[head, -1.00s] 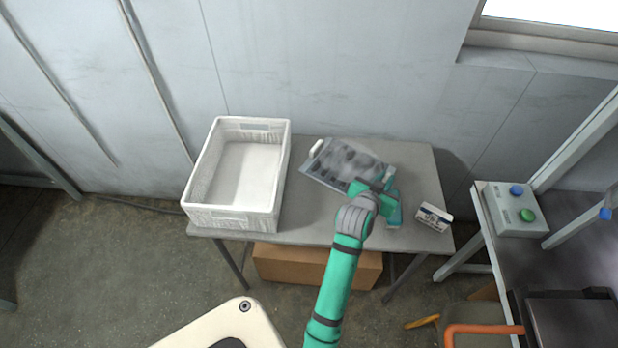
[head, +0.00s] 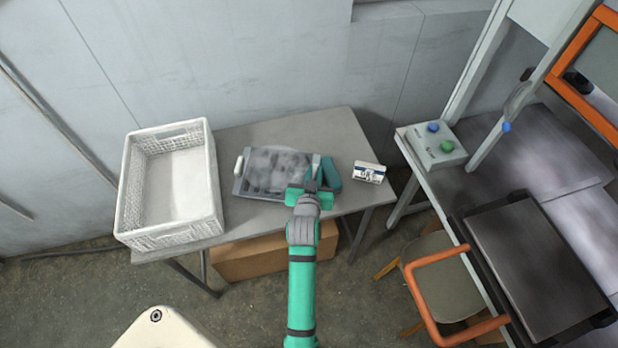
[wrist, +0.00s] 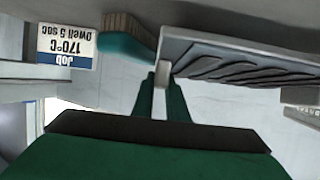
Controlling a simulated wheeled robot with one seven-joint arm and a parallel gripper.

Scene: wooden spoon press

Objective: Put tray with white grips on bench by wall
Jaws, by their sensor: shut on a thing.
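The tray (head: 262,192) is grey with dark hollows and has a white grip at its left end. It is over the middle of the bench by the wall (head: 338,122) in the head view. In the wrist view its side (wrist: 235,52) shows close to the bench top; I cannot tell if it touches. My gripper (head: 312,187) is at its right end. In the wrist view my gripper (wrist: 164,84) is shut on the tray's near white grip (wrist: 163,76).
A white crate (head: 130,205) stands left of the tray. A teal-handled brush (head: 333,172) and a label card (head: 370,172) are at the right. A worktable with a button box (head: 437,145) and a chair (head: 440,285) stand further right. A cardboard box (head: 245,260) is below.

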